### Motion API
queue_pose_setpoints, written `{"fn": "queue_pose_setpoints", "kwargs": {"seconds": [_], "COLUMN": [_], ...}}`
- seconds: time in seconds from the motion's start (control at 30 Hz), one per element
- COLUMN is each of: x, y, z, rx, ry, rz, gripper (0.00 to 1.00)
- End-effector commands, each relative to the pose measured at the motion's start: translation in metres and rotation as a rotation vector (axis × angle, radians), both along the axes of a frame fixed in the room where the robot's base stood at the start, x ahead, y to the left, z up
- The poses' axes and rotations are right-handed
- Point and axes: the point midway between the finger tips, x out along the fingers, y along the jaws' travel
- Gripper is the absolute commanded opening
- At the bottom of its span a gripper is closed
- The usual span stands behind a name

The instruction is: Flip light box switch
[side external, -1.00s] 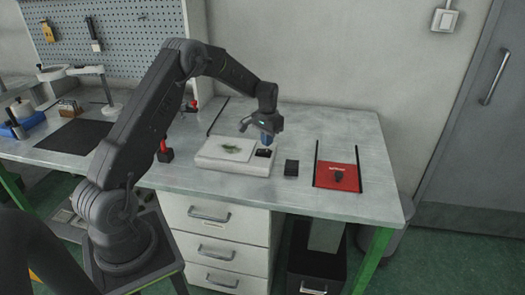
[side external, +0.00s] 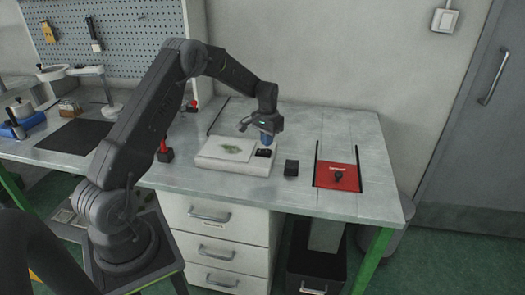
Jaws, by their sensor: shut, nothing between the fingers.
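The light box (side external: 232,167) is a low white box on the bench, with a pale top panel and a greenish patch on the panel. Its small black switch (side external: 263,153) sits at the right end of the top. My gripper (side external: 266,141) points down with its blue fingertips shut and empty, just above or at the switch. At this size I cannot tell whether the tips touch the switch or which way it is tipped.
A small black block (side external: 291,168) stands just right of the light box. A red plate (side external: 337,177) with a dark piece on it lies between black rails further right. A red-and-black item (side external: 165,152) stands to the left. The bench's right end is clear.

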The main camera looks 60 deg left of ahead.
Motion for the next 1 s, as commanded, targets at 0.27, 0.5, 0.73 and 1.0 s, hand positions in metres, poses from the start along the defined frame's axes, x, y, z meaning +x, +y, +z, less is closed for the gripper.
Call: {"fn": "queue_pose_setpoints", "kwargs": {"seconds": [0.27, 0.5, 0.73, 1.0], "x": [0.000, 0.000, 0.000, 0.000], "y": [0.000, 0.000, 0.000, 0.000], "z": [0.000, -0.003, -0.007, -0.010], "rx": [0.000, 0.000, 0.000, 0.000], "ry": [0.000, 0.001, 0.000, 0.000], "rz": [0.000, 0.000, 0.000, 0.000], "gripper": [0.00, 0.00, 0.00, 0.00]}}
